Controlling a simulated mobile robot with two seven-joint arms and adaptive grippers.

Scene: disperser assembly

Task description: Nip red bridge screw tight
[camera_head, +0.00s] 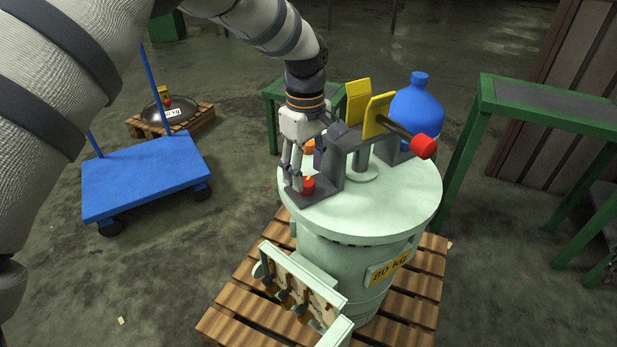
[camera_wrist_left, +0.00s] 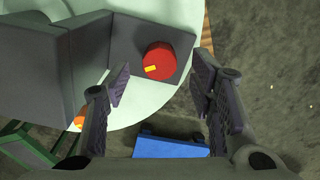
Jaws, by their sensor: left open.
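The red bridge screw (camera_head: 308,186) is a round red knob on the foot plate of the dark grey bridge (camera_head: 333,165), which stands on the pale green drum lid (camera_head: 405,200). In the left wrist view the red screw (camera_wrist_left: 159,61), with a yellow mark on its top, lies just beyond and between the fingertips. My left gripper (camera_head: 294,183) points down beside the screw at the lid's left edge. In the wrist view its fingers (camera_wrist_left: 163,90) are spread with nothing between them. My right gripper is out of both views.
An orange knob (camera_head: 309,146) is behind my left gripper. Yellow plates (camera_head: 374,115) and a red-tipped lever (camera_head: 423,146) top the bridge. A blue bottle (camera_head: 417,112) stands behind. The drum sits on a wooden pallet (camera_head: 249,310). A blue cart (camera_head: 146,185) stands left; green tables flank the right.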

